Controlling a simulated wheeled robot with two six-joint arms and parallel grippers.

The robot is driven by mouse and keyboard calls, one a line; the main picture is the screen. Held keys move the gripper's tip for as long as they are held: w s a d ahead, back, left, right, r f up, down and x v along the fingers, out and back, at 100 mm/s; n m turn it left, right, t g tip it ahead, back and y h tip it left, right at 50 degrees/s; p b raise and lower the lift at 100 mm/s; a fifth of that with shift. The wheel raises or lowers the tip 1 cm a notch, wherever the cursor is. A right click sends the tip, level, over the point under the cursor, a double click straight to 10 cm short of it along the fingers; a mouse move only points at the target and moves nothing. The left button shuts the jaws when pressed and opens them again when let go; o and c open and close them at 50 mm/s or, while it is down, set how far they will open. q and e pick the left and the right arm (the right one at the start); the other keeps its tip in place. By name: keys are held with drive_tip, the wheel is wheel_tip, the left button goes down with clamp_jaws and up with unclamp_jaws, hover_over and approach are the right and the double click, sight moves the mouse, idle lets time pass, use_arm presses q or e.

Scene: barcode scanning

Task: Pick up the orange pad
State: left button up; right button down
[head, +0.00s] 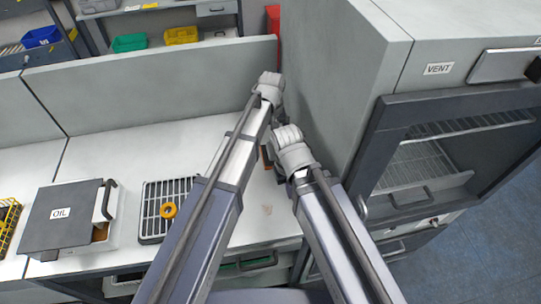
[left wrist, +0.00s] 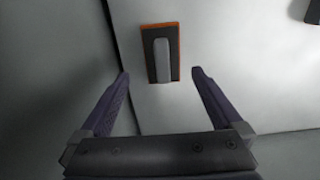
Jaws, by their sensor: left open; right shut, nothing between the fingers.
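The orange pad (left wrist: 174,40) is a dark block with an orange edge and a grey handle on top. In the left wrist view it lies flat on a pale surface, ahead of and between the fingertips of my left gripper (left wrist: 160,74), which is open and empty. In the head view my left arm reaches to the back of the counter, and its fingers are hidden. A small brown-orange piece between the arms may be the pad, mostly covered. My right gripper (head: 291,148) is shut and empty near the grey cabinet, its fingertips hard to see.
A grey cabinet with a VENT oven (head: 445,150) stands close on the right. A low partition (head: 150,85) backs the counter (head: 110,150).

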sight(271, 148)
use_arm(q)
drive_tip(key=shift+a+f+b, duration=0.2)
drive_tip(key=shift+f+b, duration=3.3)
drive_tip(key=shift+f, duration=0.3)
use_arm(e)
drive_tip(key=shift+f, duration=3.8)
use_arm(q)
drive_tip(key=shift+r, duration=0.1)
drive_tip(key=shift+c, duration=0.2)
use_arm(e)
drive_tip(key=shift+r, duration=0.1)
use_arm(q)
drive_tip(key=c, duration=1.4)
drive_tip(key=shift+o, duration=0.2)
drive_tip(key=shift+r, duration=0.2)
use_arm(e)
drive_tip(key=shift+r, duration=0.15)
